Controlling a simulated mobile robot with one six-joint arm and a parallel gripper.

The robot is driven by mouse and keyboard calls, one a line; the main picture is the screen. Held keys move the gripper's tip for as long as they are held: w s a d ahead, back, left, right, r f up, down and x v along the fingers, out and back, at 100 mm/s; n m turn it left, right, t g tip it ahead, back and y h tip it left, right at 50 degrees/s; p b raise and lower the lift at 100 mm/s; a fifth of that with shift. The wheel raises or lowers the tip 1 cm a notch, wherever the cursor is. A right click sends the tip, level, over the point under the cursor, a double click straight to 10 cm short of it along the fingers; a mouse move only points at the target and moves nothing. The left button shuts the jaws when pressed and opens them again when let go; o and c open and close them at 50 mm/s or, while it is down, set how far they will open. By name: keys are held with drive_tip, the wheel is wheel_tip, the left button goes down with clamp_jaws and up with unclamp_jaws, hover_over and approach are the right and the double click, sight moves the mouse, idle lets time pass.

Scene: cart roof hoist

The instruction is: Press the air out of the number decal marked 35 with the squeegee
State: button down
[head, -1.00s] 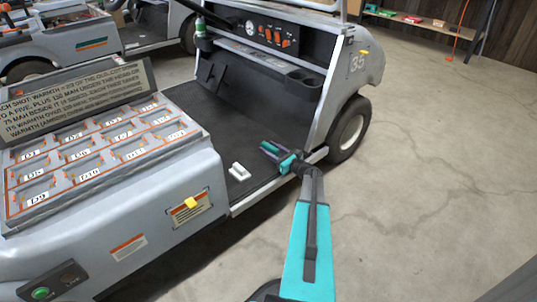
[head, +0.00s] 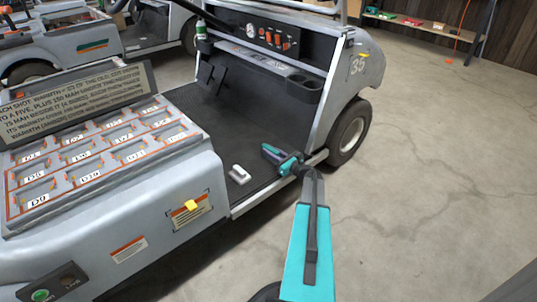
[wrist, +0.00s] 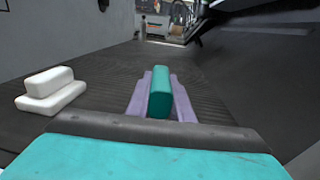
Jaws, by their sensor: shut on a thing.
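My gripper (head: 276,153) is over the dark floor of the grey cart, near its side sill. In the wrist view its two lavender fingers (wrist: 160,100) are shut on a teal block (wrist: 160,90). This block may be the squeegee; its working edge cannot be made out. The number decal marked 35 (head: 357,65) is on the cart's front side panel, above the wheel and well away from my gripper. Any air under it is too small to see. A white stepped block (head: 239,174) lies on the cart floor; it also shows left of my fingers in the wrist view (wrist: 50,91).
A tray of labelled compartments (head: 100,152) and a text board (head: 75,95) stand on the cart's near part. A yellow piece (head: 192,205) sits on its side label. The front wheel (head: 351,135) is beyond my gripper. Open concrete floor lies to the right.

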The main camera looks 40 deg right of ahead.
sight(271, 149)
drive_tip(key=shift+r, duration=0.5)
drive_tip(key=r+p, duration=0.1)
drive_tip(key=r, duration=0.2)
drive_tip(key=shift+s+p, duration=0.3)
drive_tip(key=shift+p, duration=0.05)
drive_tip(key=s+a+p, duration=0.2)
drive_tip(key=s+a, duration=0.1)
drive_tip(key=s, duration=1.2)
drive_tip(key=shift+a+r+p, duration=0.35)
drive_tip(key=shift+r, duration=0.1)
